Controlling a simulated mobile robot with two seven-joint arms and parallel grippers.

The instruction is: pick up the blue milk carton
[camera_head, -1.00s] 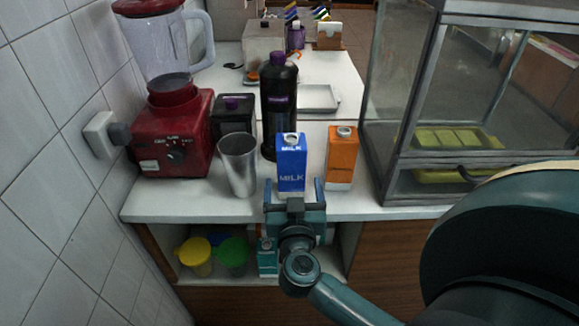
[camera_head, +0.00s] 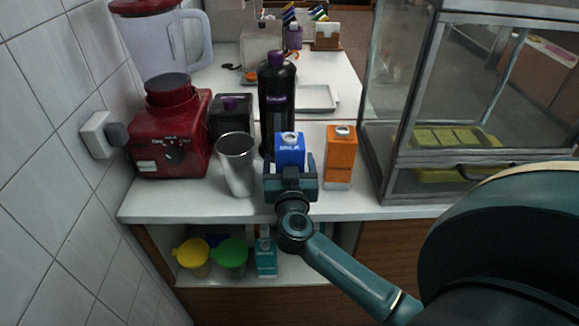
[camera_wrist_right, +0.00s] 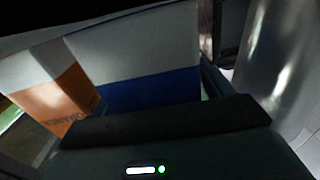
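The blue milk carton (camera_head: 290,141) stands upright on the white counter; its lower part is hidden behind my right gripper (camera_head: 291,166). My right gripper reaches in from the front with its fingers open on either side of the carton. In the right wrist view the blue and white carton (camera_wrist_right: 150,85) fills the space just ahead of the palm, and a narrow gap shows between it and the right-hand finger. My left gripper is in neither view.
An orange carton (camera_head: 340,158) stands close on the right, a metal cup (camera_head: 237,165) on the left and a dark bottle (camera_head: 276,95) behind. A red blender (camera_head: 170,130) is at the left and a glass display case (camera_head: 400,100) at the right.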

